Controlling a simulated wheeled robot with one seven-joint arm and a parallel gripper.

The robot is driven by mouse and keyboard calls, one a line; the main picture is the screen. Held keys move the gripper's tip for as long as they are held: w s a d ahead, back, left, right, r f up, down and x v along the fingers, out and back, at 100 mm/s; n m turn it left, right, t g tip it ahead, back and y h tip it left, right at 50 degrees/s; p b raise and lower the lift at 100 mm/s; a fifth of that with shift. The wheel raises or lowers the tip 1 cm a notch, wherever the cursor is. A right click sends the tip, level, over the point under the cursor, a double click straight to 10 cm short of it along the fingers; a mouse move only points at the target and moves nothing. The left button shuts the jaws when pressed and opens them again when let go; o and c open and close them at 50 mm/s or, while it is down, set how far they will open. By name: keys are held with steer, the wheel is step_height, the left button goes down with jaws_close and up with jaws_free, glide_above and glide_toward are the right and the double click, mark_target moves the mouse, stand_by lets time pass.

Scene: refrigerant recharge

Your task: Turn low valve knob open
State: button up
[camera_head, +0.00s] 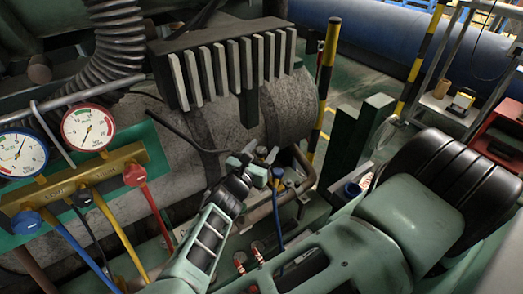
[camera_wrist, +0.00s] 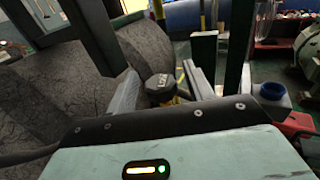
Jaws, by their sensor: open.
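A dark, round-topped knob (camera_wrist: 160,84) stands between the two fingers of my gripper (camera_wrist: 166,88) in the wrist view. Small pale lettering on its top looks like "LOW", and brass or yellow metal shows below it. My gripper is open, with a finger on each side of the knob; I cannot tell whether either touches it. In the head view my gripper (camera_head: 256,164) is beside the grey tank, close to a blue fitting (camera_head: 277,172) with a blue hose below. The knob's base is hidden behind the gripper body.
A yellow gauge manifold (camera_head: 78,187) with a blue knob (camera_head: 27,221), a red knob (camera_head: 134,174) and hoses stands at left.

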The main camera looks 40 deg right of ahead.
steer(key=p+v, duration=0.1)
steer(key=v, duration=1.6)
steer(key=shift+s+a, duration=0.15)
steer(key=shift+a, duration=0.05)
steer(key=shift+d+f, duration=0.1)
steer(key=shift+f, duration=0.05)
